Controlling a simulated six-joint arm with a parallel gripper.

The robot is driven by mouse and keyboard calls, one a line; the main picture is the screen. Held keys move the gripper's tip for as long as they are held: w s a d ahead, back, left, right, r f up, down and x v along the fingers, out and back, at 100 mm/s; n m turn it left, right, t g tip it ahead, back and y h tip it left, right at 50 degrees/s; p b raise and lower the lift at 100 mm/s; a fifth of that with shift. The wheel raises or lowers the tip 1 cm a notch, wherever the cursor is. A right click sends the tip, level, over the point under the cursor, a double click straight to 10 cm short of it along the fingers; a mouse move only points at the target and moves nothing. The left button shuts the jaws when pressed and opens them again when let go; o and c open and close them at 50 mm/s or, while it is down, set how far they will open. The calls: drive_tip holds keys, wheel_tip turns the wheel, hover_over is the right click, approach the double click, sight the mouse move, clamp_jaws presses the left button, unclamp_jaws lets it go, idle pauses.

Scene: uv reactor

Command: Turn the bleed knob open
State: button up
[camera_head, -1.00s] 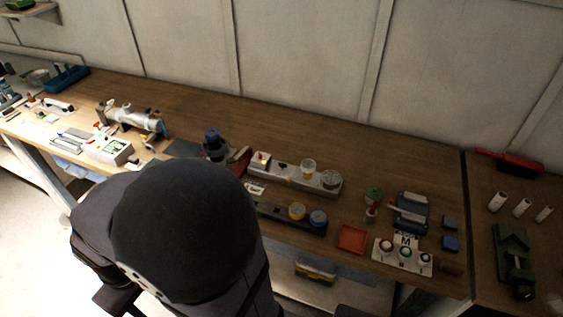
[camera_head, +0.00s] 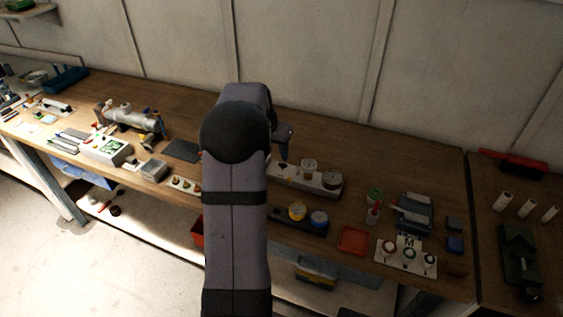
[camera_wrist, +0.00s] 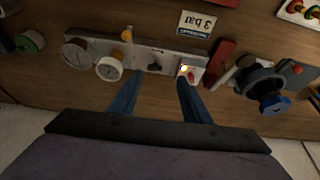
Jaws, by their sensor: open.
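A pale manifold block (camera_wrist: 135,45) lies across the upper part of the wrist view. It bears a grey gauge (camera_wrist: 76,54), a white-faced gauge (camera_wrist: 109,68), a yellow-topped fitting (camera_wrist: 127,35), a dark knob (camera_wrist: 156,60) and a red-and-yellow part (camera_wrist: 187,73). No label shows which of these is the bleed knob. My gripper (camera_wrist: 159,77) is open and empty, its two blue fingers pointing at the block on either side of the dark knob. I cannot tell if they touch anything.
In the head view, a dark rack (camera_head: 285,219) with yellow and blue caps lies in front.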

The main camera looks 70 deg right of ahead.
sight(282, 163)
drive_tip(key=shift+s+d+p+x, duration=0.15)
drive_tip(key=shift+p+x, duration=0.35)
drive_tip(key=shift+x, duration=0.75)
drive_tip(key=shift+s+d+p+x, duration=0.2)
drive_tip(key=shift+p+x, duration=0.3)
drive_tip(key=shift+x, duration=0.8)
drive_tip(key=shift+s+d+p+x, duration=0.15)
drive_tip(key=shift+p+x, duration=0.35)
drive_tip(key=shift+x, duration=0.75)
drive_tip(key=shift+r, duration=0.15)
drive_tip(key=shift+a, duration=0.1)
drive_tip(key=c, duration=1)
